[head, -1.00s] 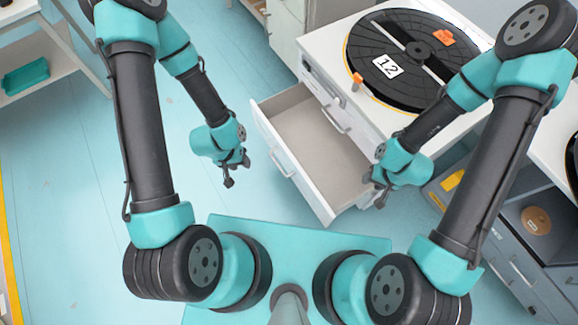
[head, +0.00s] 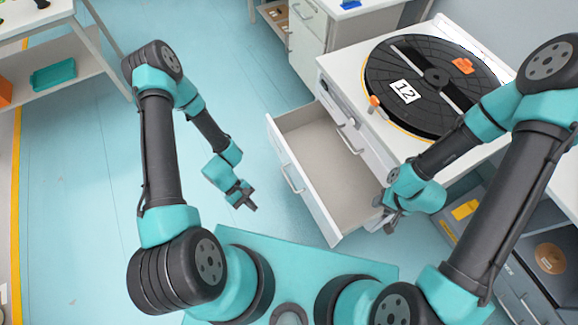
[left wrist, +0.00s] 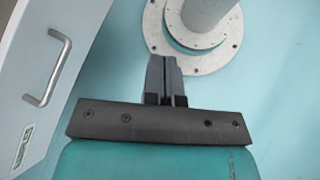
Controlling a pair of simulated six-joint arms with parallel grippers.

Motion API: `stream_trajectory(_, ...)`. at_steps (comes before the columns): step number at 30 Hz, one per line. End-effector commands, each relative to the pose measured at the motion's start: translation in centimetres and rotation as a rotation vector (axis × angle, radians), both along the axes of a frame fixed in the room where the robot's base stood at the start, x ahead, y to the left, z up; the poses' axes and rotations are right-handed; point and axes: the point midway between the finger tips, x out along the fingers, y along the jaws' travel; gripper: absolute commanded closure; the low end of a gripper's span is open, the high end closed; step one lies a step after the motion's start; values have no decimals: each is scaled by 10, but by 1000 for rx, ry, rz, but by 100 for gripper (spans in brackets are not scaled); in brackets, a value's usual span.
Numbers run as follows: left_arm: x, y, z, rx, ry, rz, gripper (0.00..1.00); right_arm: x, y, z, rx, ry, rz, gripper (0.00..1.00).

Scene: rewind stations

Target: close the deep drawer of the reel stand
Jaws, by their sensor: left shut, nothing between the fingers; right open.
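The deep drawer (head: 322,165) of the reel stand (head: 335,72) is pulled well out and looks empty inside. Its front panel, with a bar handle (head: 293,178), faces the lower left; the handle also shows at the left of the left wrist view (left wrist: 50,68). My left gripper (head: 249,202) is shut and empty, to the left of the drawer front and apart from it; its closed fingers show in the left wrist view (left wrist: 165,80). My right gripper (head: 388,222) is open near the drawer's right side; whether it touches the drawer I cannot tell.
A black reel (head: 432,85) marked 12 lies on the stand's top, with orange clips near its edge. A white cabinet (head: 318,45) stands behind. A shelf with a teal tray (head: 54,75) is at the upper left. The floor left of the drawer is clear.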

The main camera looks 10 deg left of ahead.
Motion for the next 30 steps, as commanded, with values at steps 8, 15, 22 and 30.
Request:
stream_trajectory(8, 43, -24, -30, -353, 176, 510, 100, 0, 0, 0, 0, 0, 0, 57)
stream_trajectory(15, 104, -1, -56, -643, 133, 951, 100, 0, 0, 0, 0, 0, 0, 57)
stream_trajectory(22, 127, 22, -65, -749, 67, 1124, 100, 0, 0, 0, 0, 0, 0, 57)
stream_trajectory(30, 127, 22, -65, -750, 67, 1124, 100, 0, 0, 0, 0, 0, 0, 57)
